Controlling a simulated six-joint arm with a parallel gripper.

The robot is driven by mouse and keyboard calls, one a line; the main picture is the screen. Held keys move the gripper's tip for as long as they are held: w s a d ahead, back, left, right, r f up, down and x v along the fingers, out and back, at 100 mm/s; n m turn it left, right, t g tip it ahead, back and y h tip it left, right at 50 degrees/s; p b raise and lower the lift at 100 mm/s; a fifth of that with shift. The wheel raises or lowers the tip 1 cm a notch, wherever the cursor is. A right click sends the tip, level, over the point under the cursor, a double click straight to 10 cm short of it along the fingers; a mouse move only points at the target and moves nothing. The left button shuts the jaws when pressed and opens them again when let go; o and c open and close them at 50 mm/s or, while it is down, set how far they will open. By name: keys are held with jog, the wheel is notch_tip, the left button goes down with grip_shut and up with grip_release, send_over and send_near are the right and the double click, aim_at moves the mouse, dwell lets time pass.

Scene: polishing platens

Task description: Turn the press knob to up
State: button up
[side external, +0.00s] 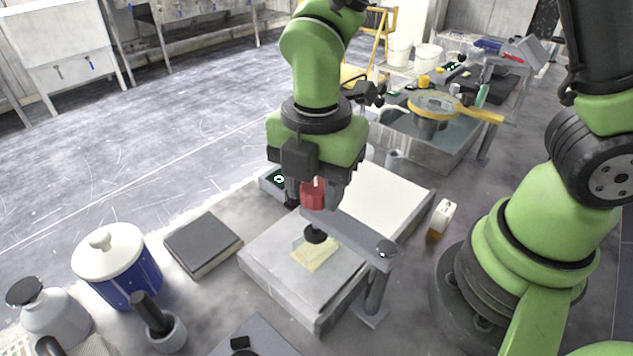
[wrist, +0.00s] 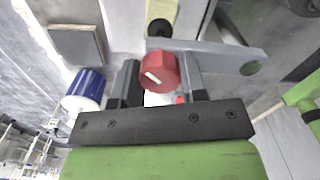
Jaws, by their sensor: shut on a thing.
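The press knob (side external: 312,196) is red and faceted, at the end of a grey press arm (side external: 350,237) carried on a post. In the wrist view the knob (wrist: 158,70) shows a white mark slanting across its face. My gripper (wrist: 159,80) is shut on the knob, one dark finger on each side of it. In the side view my gripper (side external: 313,190) comes down from above and partly hides the knob. Below the arm a black presser foot (side external: 316,235) stands over a yellowish square (side external: 313,256) on the pale platen.
The press post (side external: 375,290) stands at the front right. A dark square block (side external: 203,243), a blue pot with a white lid (side external: 128,280) and a mortar with pestle (side external: 163,330) stand to the left. A small bottle (side external: 440,218) stands to the right.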

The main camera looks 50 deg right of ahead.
aim_at(317, 185)
jog(key=o, duration=0.9)
jog(key=shift+o, duration=0.2)
notch_tip(317, 185, up, 10)
jog(key=s+d+r+m+t+y, duration=0.1)
jog(key=s+d+r+m+t, duration=0.2)
jog(key=m, duration=0.9)
jog(key=s+d+r+m+t+y, duration=0.1)
jog(key=s+d+r+m+t, duration=0.2)
jog(key=m, duration=1)
jog(key=s+d+t, duration=0.1)
jog(key=s+d, duration=0.2)
